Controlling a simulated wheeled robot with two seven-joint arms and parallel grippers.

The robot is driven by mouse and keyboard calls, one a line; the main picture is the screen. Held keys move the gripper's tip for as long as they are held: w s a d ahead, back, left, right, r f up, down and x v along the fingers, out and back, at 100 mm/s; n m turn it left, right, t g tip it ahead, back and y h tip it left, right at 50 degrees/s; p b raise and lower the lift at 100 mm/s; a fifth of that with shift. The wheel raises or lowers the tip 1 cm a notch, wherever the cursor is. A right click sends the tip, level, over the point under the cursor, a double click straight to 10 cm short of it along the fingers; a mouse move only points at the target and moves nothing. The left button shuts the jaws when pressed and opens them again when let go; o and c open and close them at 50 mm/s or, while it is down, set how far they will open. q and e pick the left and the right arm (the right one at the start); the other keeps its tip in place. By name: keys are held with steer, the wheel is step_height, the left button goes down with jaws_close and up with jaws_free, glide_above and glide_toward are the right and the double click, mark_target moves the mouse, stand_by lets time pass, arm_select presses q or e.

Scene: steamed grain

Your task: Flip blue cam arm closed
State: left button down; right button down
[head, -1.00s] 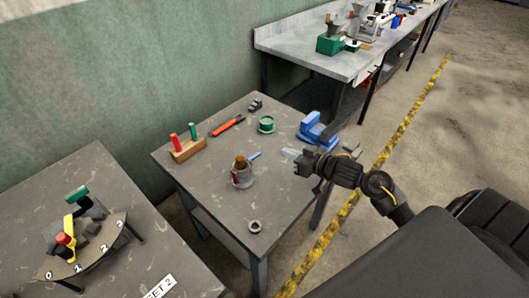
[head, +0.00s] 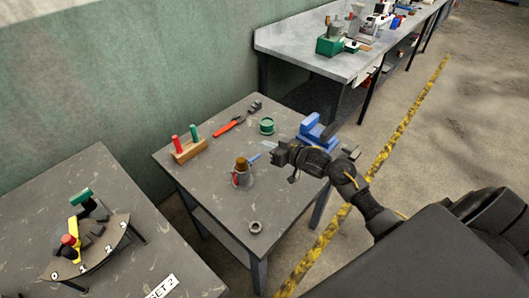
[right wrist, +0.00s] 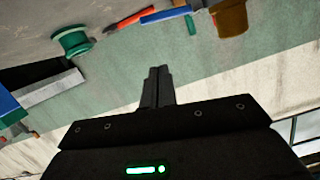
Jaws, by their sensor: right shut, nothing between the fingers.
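The blue cam arm (head: 255,157) sticks out to the upper right from a grey metal fixture (head: 243,180) with a brown top (head: 241,163) on the middle table. My right gripper (head: 270,147) is shut and empty, just right of the arm's outer end. A small gap seems to lie between them, but contact is hard to judge. In the right wrist view, the shut fingers (right wrist: 158,88) point up, below the blue arm (right wrist: 166,14) and the brown top (right wrist: 231,17). The fixture's lower body is out of that view. My left gripper is not in view.
A green spool (head: 267,126) and a blue vise (head: 316,131) stand behind the gripper. A red-handled tool (head: 229,125), a wooden block with pegs (head: 188,147) and a metal ring (head: 255,227) are also on the table (head: 212,190). The table's front area is mostly clear.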

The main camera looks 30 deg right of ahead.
mark_target(254, 159)
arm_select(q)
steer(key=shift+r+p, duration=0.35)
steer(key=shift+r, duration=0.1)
arm_select(e)
steer(key=shift+w+a+f, duration=0.1)
steer(key=shift+a+f, duration=0.05)
steer(key=shift+f, duration=0.55)
steer(key=shift+w+a+f, duration=0.1)
steer(key=shift+a+f, duration=0.1)
steer(key=shift+f, duration=0.5)
steer(key=shift+w+a+f, duration=0.1)
steer(key=shift+a+f, duration=0.05)
steer(key=shift+f, duration=0.55)
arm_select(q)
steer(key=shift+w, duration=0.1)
arm_select(e)
steer(key=shift+f+m, duration=0.15)
steer(key=shift+m, duration=0.15)
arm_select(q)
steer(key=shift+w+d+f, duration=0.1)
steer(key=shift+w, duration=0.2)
